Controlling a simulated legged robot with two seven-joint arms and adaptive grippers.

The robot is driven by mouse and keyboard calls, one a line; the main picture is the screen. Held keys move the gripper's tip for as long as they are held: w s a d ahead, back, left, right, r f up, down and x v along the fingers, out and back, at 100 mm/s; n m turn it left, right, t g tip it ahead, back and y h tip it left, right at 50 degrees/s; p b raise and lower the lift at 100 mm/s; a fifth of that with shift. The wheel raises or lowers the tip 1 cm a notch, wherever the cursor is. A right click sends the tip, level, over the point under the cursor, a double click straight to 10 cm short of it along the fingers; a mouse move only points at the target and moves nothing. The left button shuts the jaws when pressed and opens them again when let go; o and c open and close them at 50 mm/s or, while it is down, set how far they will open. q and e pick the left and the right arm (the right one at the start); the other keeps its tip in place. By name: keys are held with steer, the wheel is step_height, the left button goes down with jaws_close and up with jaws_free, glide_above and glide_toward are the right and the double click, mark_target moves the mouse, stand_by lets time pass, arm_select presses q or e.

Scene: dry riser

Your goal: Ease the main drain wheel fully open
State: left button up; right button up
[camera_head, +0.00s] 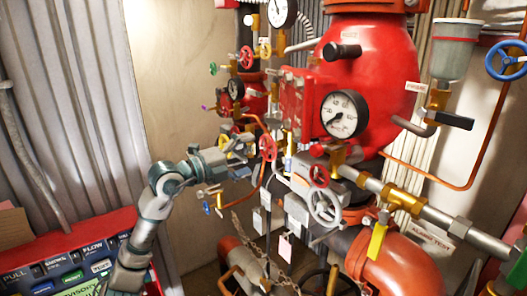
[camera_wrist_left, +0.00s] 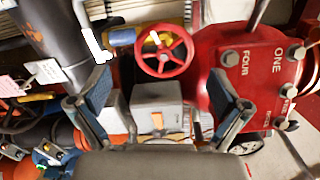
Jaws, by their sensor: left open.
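My left gripper (camera_head: 246,158) comes in from the left and is open, close to a small red handwheel (camera_head: 268,147) on the valve trim. In the left wrist view the red wheel (camera_wrist_left: 164,50) lies ahead, beyond and between the spread fingers (camera_wrist_left: 158,85), with a grey box (camera_wrist_left: 157,106) nearer below it. I see no contact with the wheel. A larger grey spoked handwheel (camera_head: 324,207) stands lower and right in the head view. No readable label shows which wheel is the main drain. My right gripper is not in view.
A big red valve body (camera_head: 370,62) with a pressure gauge (camera_head: 344,114) stands right of the gripper. Pipes, small coloured wheels and hanging tags crowd the area. A blue wheel (camera_head: 507,61) is at the far right.

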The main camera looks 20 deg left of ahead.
arm_select(q)
steer(key=v, duration=0.5)
steer(key=shift+s+a+f, duration=0.15)
steer(key=shift+a, duration=0.25)
steer(key=shift+d, duration=0.2)
